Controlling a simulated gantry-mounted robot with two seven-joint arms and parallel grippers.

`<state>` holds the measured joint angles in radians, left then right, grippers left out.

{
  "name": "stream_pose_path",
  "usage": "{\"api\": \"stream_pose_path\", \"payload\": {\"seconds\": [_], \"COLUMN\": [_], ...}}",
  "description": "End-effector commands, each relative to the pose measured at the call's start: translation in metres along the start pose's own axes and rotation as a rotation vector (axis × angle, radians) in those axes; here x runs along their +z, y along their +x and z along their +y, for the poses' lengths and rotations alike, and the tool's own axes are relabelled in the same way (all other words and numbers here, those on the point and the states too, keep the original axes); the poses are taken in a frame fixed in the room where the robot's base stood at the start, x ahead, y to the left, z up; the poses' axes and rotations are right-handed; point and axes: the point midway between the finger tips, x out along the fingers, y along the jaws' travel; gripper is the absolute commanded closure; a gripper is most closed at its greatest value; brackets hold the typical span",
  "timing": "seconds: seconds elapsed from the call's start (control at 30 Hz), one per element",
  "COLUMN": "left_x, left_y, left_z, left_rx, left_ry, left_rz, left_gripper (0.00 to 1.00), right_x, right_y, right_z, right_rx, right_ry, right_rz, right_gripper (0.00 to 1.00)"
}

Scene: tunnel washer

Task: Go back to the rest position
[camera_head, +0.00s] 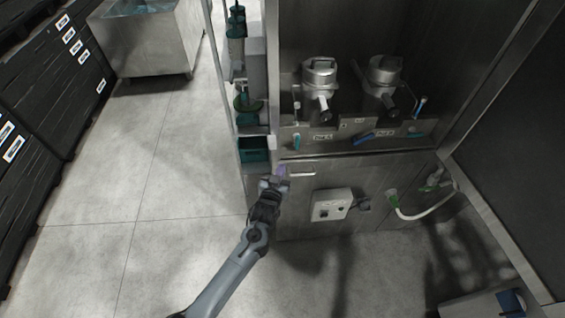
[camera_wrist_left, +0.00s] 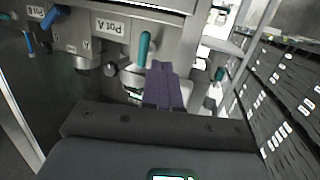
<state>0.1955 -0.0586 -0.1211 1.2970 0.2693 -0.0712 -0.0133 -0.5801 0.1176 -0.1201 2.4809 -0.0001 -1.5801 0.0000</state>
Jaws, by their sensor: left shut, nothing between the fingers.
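My left gripper (camera_head: 281,172) reaches in from the bottom of the head view and ends in front of the steel cabinet, near its left front corner and a small handle (camera_head: 302,174). In the left wrist view its purple fingers (camera_wrist_left: 165,86) are together and hold nothing. A teal-handled valve (camera_wrist_left: 144,48) shows just beyond the fingertips; I cannot tell whether they touch. My right gripper is not in view.
Two metal pots (camera_head: 319,77) stand on the cabinet's ledge above a blue lever (camera_head: 363,138). A control box (camera_head: 331,204) and a pale hose (camera_head: 425,211) are on the front. Black crates (camera_head: 62,75) line the left. The floor (camera_head: 150,190) between is clear.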

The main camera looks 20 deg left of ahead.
Motion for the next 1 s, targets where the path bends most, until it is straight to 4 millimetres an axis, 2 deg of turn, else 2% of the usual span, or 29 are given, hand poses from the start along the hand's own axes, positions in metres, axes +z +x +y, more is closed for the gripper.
{"api": "stream_pose_path", "payload": {"seconds": [0.43, 0.57, 0.63, 0.73, 0.8, 0.9, 1.0], "left_x": [0.004, 0.025, 0.047, 0.086, 0.109, 0.125, 0.13], "left_y": [-0.002, -0.011, -0.022, -0.046, -0.073, -0.117, -0.165], "left_z": [0.0, -0.003, -0.007, -0.017, -0.029, -0.042, -0.048], "left_rx": [0.0, -0.001, -0.003, -0.007, -0.009, 0.008, 0.043], "left_ry": [0.0, 0.007, 0.015, 0.032, 0.046, 0.057, 0.065], "left_rz": [-0.005, -0.036, -0.066, -0.123, -0.15, -0.2, -0.309], "left_gripper": [1.0, 1.0, 1.0, 1.0, 1.0, 1.0, 1.0], "right_x": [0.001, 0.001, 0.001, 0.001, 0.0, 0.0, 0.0], "right_y": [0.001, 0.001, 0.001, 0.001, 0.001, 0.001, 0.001], "right_z": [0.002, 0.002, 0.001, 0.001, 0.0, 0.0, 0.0], "right_rx": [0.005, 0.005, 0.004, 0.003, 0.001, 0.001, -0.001], "right_ry": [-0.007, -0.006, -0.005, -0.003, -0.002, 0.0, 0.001], "right_rz": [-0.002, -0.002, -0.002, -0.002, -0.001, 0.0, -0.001], "right_gripper": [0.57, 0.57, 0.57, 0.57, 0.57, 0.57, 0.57]}}
